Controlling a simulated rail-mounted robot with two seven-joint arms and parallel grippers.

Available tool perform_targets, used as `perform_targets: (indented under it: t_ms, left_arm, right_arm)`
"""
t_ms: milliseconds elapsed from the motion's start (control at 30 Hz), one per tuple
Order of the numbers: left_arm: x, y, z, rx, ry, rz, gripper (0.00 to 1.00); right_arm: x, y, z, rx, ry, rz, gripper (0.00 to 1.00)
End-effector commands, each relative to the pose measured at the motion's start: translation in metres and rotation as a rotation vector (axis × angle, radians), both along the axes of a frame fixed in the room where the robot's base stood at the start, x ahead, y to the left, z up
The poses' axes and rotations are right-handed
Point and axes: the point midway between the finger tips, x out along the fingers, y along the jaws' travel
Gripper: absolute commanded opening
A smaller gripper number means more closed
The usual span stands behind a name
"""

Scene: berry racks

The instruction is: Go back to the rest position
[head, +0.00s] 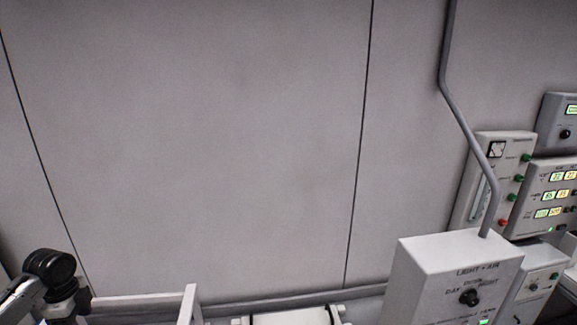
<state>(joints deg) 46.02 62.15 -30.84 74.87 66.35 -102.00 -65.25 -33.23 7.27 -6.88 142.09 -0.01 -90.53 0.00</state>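In the head view, part of an arm with a black round joint (50,268) shows at the lower left corner. It looks like my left arm, but no gripper fingers show on it. My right arm is not in view. Neither gripper can be seen, and no berries or berry racks can be made out.
A plain grey panelled wall (220,140) fills most of the view. A box labelled LIGHT + AIR (440,275) with a knob stands at the lower right, a grey pipe (465,125) rising from it. Instrument panels (548,195) are behind it. A white post (189,306) stands low at left.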

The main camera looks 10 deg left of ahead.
Motion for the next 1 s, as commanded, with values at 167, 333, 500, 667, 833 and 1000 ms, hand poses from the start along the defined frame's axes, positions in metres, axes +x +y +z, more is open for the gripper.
perform_targets:
  t_ms: [167,333,500,667,833,1000]
  left_arm:
    - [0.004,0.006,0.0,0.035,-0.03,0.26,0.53]
    - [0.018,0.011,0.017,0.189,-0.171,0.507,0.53]
    - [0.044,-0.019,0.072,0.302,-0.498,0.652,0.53]
    - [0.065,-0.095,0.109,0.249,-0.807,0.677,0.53]
    - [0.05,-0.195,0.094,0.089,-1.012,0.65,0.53]
    - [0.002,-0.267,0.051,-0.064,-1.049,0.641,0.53]
  right_arm:
    - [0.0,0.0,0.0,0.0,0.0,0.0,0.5]
    - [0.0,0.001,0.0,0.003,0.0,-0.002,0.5]
    - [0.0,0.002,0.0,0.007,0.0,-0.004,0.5]
    - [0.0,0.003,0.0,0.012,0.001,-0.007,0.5]
    - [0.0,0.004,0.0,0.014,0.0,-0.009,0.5]
    - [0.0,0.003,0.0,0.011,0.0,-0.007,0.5]
